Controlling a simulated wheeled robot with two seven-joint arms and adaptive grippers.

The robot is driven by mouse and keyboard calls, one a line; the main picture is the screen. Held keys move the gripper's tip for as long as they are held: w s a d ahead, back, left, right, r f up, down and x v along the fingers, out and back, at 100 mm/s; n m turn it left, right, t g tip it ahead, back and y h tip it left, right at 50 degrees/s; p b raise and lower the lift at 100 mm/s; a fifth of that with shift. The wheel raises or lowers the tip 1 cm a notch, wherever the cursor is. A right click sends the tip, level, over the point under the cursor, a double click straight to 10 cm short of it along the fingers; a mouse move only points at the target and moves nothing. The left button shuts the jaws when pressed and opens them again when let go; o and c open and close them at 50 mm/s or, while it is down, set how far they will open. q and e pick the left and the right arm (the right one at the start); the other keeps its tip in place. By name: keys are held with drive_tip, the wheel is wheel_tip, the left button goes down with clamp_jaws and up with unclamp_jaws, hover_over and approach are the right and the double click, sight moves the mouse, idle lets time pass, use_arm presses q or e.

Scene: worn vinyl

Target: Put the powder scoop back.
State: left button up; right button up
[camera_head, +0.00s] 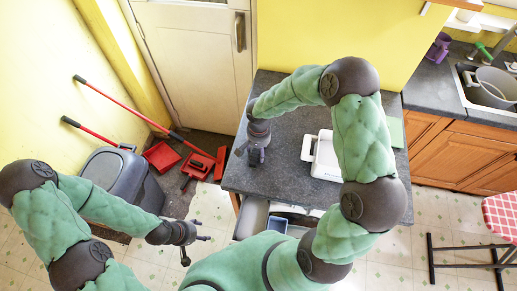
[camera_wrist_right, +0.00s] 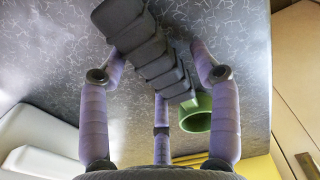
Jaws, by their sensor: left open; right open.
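My right gripper (camera_head: 257,155) is low over the grey worktop, left of a white box with a handle (camera_head: 326,160). In the right wrist view its purple fingers (camera_wrist_right: 158,90) are spread open. A dark grey ridged thing (camera_wrist_right: 145,45) lies between the fingers, and a hollow green cup-like thing (camera_wrist_right: 197,115) is beyond its narrow end. I cannot tell which of these is the powder scoop, or whether they are joined. The head view hides both behind the gripper. The white box shows at left in the wrist view (camera_wrist_right: 40,135). My left gripper (camera_head: 194,240) is open and empty over the floor.
An open drawer (camera_head: 252,217) with a blue item (camera_head: 277,224) sits below the worktop (camera_head: 285,95). A grey bin (camera_head: 110,172) and red dustpans (camera_head: 162,157) stand left. A sink (camera_head: 492,90) and a checkered stool (camera_head: 501,216) are right.

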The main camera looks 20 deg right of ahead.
wheel_tip(320, 180, up, 12)
drive_tip(key=p, duration=0.1)
drive_tip(key=shift+r, duration=0.2)
idle(0.7)
